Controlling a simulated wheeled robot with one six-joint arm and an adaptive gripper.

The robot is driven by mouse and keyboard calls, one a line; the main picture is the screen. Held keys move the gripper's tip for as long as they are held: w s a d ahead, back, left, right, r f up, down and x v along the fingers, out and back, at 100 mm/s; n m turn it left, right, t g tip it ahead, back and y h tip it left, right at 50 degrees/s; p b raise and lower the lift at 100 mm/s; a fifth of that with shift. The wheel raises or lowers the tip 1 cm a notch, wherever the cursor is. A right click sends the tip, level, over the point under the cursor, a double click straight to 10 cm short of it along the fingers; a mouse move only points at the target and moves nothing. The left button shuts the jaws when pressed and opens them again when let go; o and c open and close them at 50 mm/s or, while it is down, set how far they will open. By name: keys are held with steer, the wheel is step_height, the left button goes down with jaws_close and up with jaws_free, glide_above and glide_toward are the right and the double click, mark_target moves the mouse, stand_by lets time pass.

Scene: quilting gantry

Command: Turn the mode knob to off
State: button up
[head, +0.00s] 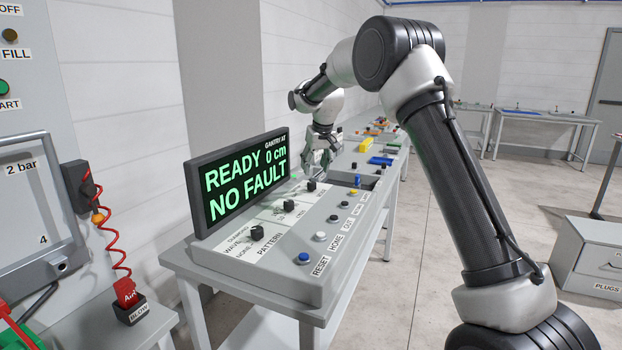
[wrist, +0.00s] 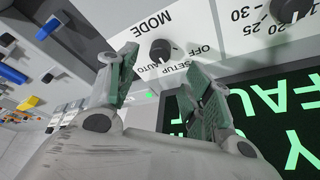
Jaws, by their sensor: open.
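The mode knob (wrist: 160,51) is a small black round knob on a pale panel in the wrist view. The label MODE stands above it in the picture, with SETUP, AUTO and OFF around its other side. The white mark on it is too small for me to tell its setting. My gripper (wrist: 159,70) is open, with its green-padded fingers on either side of the view, short of the knob and apparently not touching it. In the head view my gripper (head: 322,160) is low over the far part of the console, and I cannot make out the mode knob there.
A display (head: 243,178) reading READY, 0 cm, NO FAULT stands along the console's left edge, close beside my gripper. Other black knobs, including the pattern knob (head: 256,232), and buttons such as the blue reset button (head: 304,257) lie nearer on the console.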

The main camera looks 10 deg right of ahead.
mark_target(312, 182)
steer(key=x, duration=0.7)
steer(key=shift+w+f, duration=0.2)
steer(key=shift+f, duration=0.05)
steer(key=c, duration=1)
steer(key=shift+n, duration=0.3)
steer(key=n, duration=0.1)
steer(key=n+y, duration=0.1)
steer(key=n, duration=0.1)
steer(key=shift+d+n+g+y, duration=0.1)
steer(key=shift+n+g+y, duration=0.2)
steer(key=n, duration=0.2)
steer(key=n+g+y, duration=0.1)
steer(key=n, duration=0.1)
steer(key=shift+w+n+y, duration=0.1)
steer(key=shift+n+y, duration=0.2)
